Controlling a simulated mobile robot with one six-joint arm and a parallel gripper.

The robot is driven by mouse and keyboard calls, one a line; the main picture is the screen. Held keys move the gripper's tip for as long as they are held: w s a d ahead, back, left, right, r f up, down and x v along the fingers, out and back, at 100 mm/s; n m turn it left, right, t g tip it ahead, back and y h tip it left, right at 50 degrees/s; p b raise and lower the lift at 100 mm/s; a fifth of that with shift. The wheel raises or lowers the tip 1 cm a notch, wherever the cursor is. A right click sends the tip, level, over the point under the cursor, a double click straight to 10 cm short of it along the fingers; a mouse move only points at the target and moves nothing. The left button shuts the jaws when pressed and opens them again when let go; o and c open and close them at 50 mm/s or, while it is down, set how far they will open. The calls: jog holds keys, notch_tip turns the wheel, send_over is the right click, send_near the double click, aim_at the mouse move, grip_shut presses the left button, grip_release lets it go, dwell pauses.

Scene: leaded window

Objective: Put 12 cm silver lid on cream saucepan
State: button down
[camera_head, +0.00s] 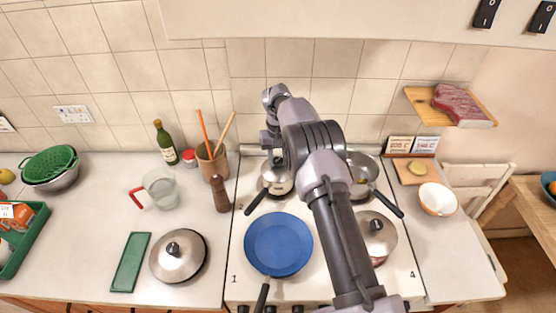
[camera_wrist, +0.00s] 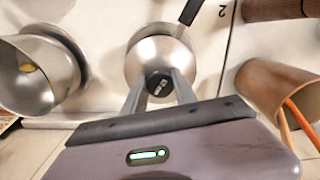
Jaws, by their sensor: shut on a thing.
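The 12 cm silver lid (camera_wrist: 158,57) is a small dome with a black knob (camera_wrist: 159,84), seen in the middle of the wrist view. My gripper (camera_wrist: 160,92) is shut on the knob. The lid is over the cream saucepan (camera_head: 277,185) at the back left of the stove, whose dark handle (camera_head: 255,202) points toward the front left. The lid hides most of the saucepan in the wrist view. I cannot tell whether the lid rests on the rim or hangs just above it. My arm partly hides the gripper in the head view.
An open steel pan (camera_head: 365,165) stands at the back right of the stove. A blue frying pan (camera_head: 278,244) and a lidded pan (camera_head: 377,235) are in front. A utensil pot (camera_head: 211,163) and pepper mill (camera_head: 219,194) stand left. Another lid (camera_head: 179,257) lies on the left counter.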

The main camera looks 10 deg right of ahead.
jog(key=shift+f, duration=0.2)
dwell(0.4)
jog(key=shift+c, duration=1.8)
grip_release()
jog(key=shift+r, duration=0.1)
jog(key=shift+r+p, duration=2.05)
jog(key=shift+r, duration=1.45)
jog(key=shift+f, duration=0.15)
